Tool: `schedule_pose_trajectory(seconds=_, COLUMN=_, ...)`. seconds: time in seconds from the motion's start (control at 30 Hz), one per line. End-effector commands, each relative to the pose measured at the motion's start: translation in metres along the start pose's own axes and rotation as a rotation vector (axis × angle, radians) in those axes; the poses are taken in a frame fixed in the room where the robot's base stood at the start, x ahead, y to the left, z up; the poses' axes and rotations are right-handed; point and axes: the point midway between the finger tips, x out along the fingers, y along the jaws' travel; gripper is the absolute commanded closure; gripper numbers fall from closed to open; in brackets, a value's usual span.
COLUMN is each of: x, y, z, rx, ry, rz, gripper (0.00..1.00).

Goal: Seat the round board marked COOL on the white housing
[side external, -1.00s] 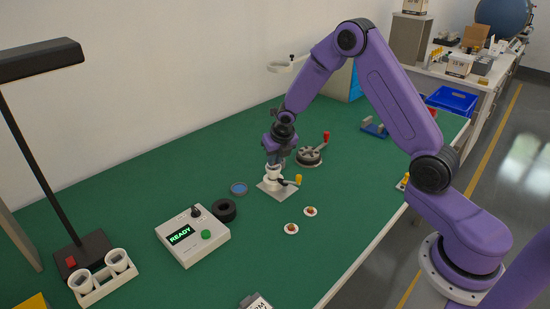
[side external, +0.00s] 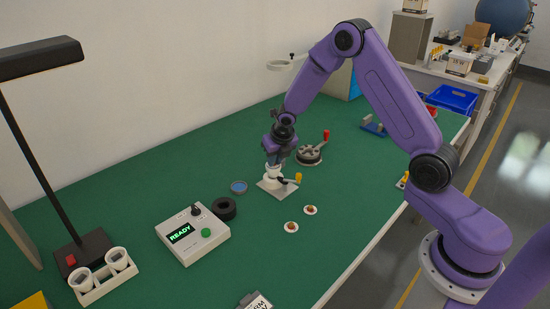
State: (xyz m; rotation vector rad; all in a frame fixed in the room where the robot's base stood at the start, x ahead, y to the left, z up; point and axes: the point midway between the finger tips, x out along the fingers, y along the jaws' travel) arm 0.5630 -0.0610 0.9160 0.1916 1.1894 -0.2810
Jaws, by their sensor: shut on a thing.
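The white housing (side external: 271,178) stands upright in a small metal holder (side external: 268,187) with a yellow-tipped lever, in the middle of the green mat. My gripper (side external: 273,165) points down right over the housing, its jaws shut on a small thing. The jaws hide that thing, and I cannot tell whether it is a round board or whether it touches the housing. Two round white boards with reddish-brown middles lie on the mat in front, one nearer (side external: 291,226) and one farther (side external: 310,210). Their markings are too small to read.
A round fixture with a red-tipped lever (side external: 310,155) stands close behind my gripper. Left of the holder are a blue disc (side external: 238,187), a black ring (side external: 224,208) and a tester reading READY (side external: 193,235). A rack (side external: 104,288) holds two white cups. The front mat is mostly clear.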

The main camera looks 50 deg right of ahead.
Motion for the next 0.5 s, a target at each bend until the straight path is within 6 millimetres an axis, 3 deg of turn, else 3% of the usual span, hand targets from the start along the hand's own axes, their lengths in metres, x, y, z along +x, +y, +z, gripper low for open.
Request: schedule_pose_trajectory(seconds=0.5, x=0.0052, y=-0.0001, z=-0.0023, rx=0.000, ry=0.001, rz=0.000, gripper=1.00)
